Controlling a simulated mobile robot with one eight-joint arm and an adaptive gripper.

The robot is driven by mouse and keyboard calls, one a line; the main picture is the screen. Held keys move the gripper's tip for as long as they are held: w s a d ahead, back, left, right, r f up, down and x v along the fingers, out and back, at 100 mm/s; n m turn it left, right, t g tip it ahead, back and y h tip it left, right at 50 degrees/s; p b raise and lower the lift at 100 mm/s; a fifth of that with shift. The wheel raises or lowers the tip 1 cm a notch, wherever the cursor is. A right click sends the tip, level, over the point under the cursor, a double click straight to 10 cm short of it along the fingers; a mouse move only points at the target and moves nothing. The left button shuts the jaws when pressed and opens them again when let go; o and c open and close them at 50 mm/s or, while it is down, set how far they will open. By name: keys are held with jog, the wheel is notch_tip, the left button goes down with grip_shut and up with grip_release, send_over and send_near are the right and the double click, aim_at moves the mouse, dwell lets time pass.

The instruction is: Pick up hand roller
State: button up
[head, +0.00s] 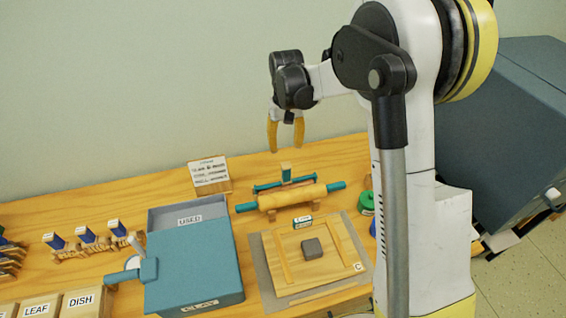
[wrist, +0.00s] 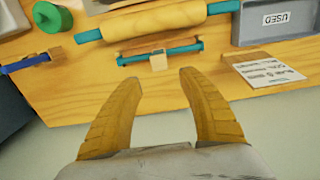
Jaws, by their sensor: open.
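A wooden rolling pin with teal handles (head: 290,197) lies across the table; it also shows at the top of the wrist view (wrist: 155,20). Just behind it lies a thinner teal bar (head: 268,187) on a wooden rest with a small tan block, also seen in the wrist view (wrist: 183,49). I cannot tell for certain which of the two is the hand roller. My gripper (head: 285,146) is open and empty, above the back of the table with its yellow fingers pointing down. In the wrist view its fingers (wrist: 162,78) spread either side of the tan block's line, apart from everything.
A lettered card (head: 210,174) stands left of the rollers. A blue-grey bin marked USED (head: 192,260) is at front left, a wooden board with a grey block (head: 340,245) in front. A green jar (head: 366,203) sits right. The wall is close behind the table.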

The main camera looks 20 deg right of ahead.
aim_at(286, 165)
jog(key=f, duration=0.1)
jog(key=f+b, duration=0.1)
jog(key=f, duration=0.3)
jog(key=shift+s+a, duration=0.1)
jog(key=shift+s, duration=0.2)
notch_tip(286, 165, down, 5)
jog(key=b, duration=0.2)
jog(key=shift+f+b, duration=0.15)
jog(key=shift+b, duration=0.15)
grip_shut()
